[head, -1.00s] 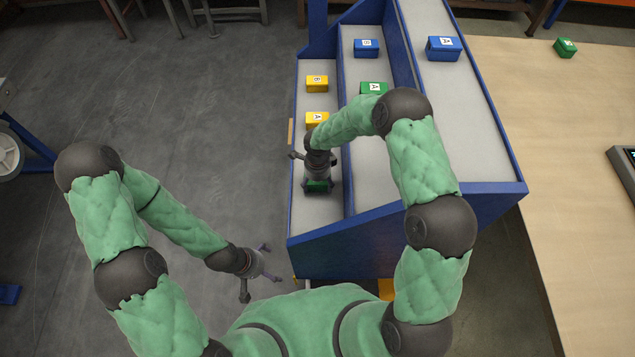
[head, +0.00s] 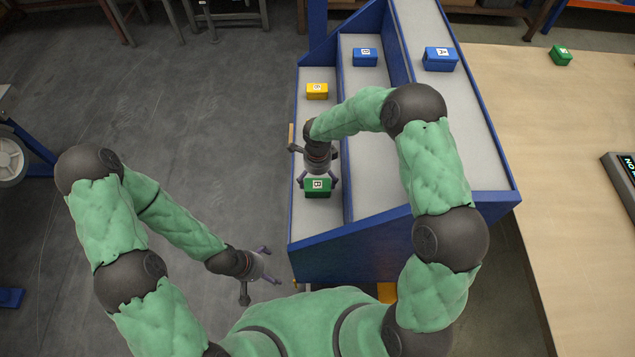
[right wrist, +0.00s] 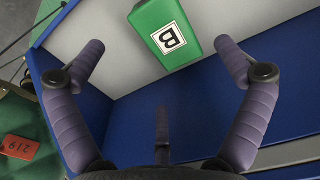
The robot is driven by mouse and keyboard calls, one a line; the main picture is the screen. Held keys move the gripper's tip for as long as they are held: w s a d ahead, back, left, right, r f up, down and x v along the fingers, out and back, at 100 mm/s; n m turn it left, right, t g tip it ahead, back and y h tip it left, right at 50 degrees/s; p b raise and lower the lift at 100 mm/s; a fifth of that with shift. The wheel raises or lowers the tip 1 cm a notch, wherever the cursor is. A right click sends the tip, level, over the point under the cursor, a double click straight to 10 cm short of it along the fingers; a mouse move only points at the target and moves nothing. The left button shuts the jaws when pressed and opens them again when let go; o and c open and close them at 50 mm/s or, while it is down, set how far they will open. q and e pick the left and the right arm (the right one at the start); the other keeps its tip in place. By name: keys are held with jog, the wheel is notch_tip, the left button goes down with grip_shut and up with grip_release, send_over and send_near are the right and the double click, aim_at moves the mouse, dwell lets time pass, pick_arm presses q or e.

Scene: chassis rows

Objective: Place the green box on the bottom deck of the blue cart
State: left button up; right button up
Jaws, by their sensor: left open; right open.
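A green box marked B (head: 317,187) rests on the leftmost deck of the blue cart (head: 345,240), near its front end. This deck looks the lowest of the stepped decks. My right gripper (head: 318,180) is open just behind the box. In the right wrist view the box (right wrist: 172,30) lies beyond the spread fingers (right wrist: 165,62), and no finger visibly grips it. My left gripper (head: 256,277) is open and empty over the floor left of the cart.
A yellow box (head: 317,91) stands farther back on the same deck. Blue boxes stand on the middle deck (head: 365,57) and right deck (head: 440,59). My right arm hides part of the decks. Another green box (head: 561,55) is on the wooden table (head: 535,150).

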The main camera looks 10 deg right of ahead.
aim_at(318, 188)
jog(key=shift+r+p, duration=0.45)
jog(key=shift+r, duration=1.75)
jog(key=shift+r, duration=0.1)
